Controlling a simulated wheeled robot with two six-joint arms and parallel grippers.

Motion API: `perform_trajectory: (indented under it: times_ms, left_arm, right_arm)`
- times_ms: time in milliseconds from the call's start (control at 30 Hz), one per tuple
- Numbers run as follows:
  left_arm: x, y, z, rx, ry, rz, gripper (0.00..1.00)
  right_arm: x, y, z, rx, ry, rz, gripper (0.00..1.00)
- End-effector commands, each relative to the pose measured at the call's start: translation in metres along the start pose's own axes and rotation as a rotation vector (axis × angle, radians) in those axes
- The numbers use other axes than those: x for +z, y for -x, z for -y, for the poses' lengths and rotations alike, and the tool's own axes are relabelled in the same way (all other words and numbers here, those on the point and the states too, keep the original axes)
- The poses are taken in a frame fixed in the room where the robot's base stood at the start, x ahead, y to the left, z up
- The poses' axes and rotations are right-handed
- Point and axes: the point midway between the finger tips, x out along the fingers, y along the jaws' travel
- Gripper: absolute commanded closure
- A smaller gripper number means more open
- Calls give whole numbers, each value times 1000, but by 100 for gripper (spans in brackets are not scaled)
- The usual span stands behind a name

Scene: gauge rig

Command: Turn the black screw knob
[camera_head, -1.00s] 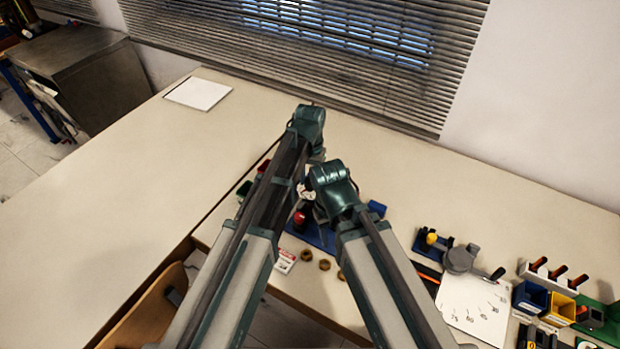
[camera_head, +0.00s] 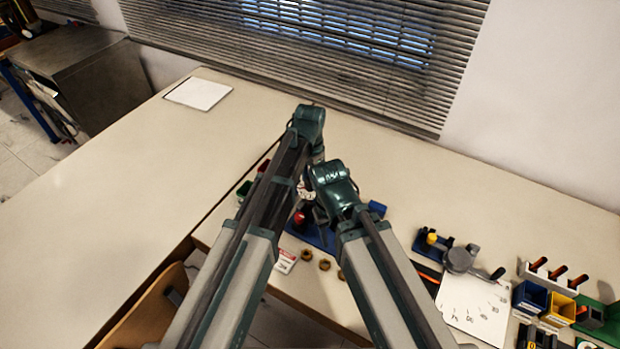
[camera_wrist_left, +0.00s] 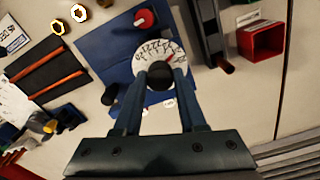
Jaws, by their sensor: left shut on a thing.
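The black screw knob (camera_wrist_left: 160,75) sits at the centre of a white round dial (camera_wrist_left: 151,52) with printed numbers, in the left wrist view. The dial stands over a blue base plate (camera_wrist_left: 110,40). My left gripper (camera_wrist_left: 160,80) is shut on the knob, one finger on each side of it. In the head view the dial shows only in part (camera_head: 304,188) between my two arms, and the knob is hidden there. My right arm shows in the head view, but I cannot make out its gripper.
A red knob (camera_wrist_left: 144,18) stands close to the dial. A red bin (camera_wrist_left: 262,40) lies to its right. Brass rings (camera_head: 306,254) and a printed card (camera_head: 285,261) lie near the table's front edge. A white scale plate (camera_head: 472,305) is at the right.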

Motion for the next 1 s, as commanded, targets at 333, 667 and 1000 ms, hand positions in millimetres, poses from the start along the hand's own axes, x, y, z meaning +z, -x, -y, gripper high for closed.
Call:
perform_trajectory:
  times_ms: [333, 667, 1000]
  left_arm:
    - [0, 0, 0, 0, -4, 0, 100]
    - [0, 0, 0, 0, -3, 0, 30]
    - [0, 5, 0, 0, -3, 0, 30]
  right_arm:
    - [0, 0, 0, 0, 0, 0, 50]
    - [0, 0, 0, 0, 0, 0, 50]
    - [0, 5, 0, 0, 0, 0, 50]
